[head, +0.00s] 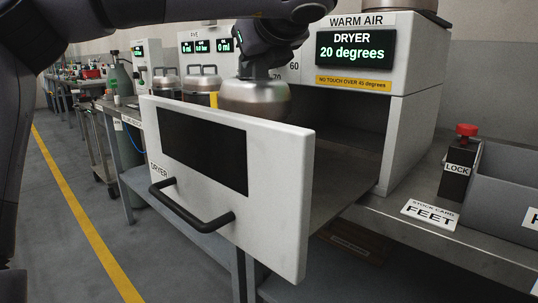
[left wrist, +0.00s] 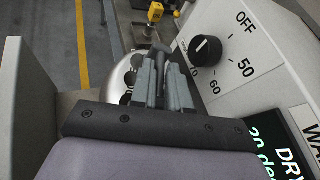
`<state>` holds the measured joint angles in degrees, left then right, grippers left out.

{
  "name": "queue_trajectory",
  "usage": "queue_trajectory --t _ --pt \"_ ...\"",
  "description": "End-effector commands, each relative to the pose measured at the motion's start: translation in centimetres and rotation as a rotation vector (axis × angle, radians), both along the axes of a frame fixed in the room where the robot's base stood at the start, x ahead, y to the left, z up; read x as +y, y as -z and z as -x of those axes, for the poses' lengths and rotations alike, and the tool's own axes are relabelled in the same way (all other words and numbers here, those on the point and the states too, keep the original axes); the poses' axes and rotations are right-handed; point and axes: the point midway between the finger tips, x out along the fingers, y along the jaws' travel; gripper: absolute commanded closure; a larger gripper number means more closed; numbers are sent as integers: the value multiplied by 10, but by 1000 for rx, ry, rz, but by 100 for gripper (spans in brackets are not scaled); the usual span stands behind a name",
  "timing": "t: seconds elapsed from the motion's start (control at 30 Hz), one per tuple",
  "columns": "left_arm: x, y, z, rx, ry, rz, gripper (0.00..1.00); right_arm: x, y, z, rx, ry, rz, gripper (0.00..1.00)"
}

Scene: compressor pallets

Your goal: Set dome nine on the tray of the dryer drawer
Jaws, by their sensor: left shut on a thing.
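My left gripper (head: 262,74) points down and is shut on the top of a steel dome (head: 255,98); any number on it cannot be read. The dome is behind the front panel (head: 285,180) of the pulled-out dryer drawer. The panel hides its lower edge, so I cannot tell whether it touches the tray. The bare grey tray (head: 340,185) shows right of the panel. In the left wrist view the closed fingers (left wrist: 165,82) are above the shiny dome (left wrist: 121,88). My right gripper is not in view.
Two handled domes (head: 202,82) stand behind. A red-topped lock post (head: 459,165) and a grey bin (head: 505,190) are at right.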

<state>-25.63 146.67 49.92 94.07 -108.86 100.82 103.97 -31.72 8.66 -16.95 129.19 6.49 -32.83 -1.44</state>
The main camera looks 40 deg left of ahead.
Motion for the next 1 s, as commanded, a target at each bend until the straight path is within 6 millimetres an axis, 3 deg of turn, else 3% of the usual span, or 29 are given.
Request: queue_trajectory --t 0.3,0.47,0.73,0.97,1.0 --pt "0 50 1 -4 0 -4 100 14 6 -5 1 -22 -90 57" --pt "0 59 0 -5 1 -2 100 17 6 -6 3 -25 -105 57" --pt "0 91 0 -2 1 -3 100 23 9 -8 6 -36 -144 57" --pt "0 94 0 -2 0 0 100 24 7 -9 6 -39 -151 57" --pt "0 97 1 5 0 2 75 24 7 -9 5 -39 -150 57"
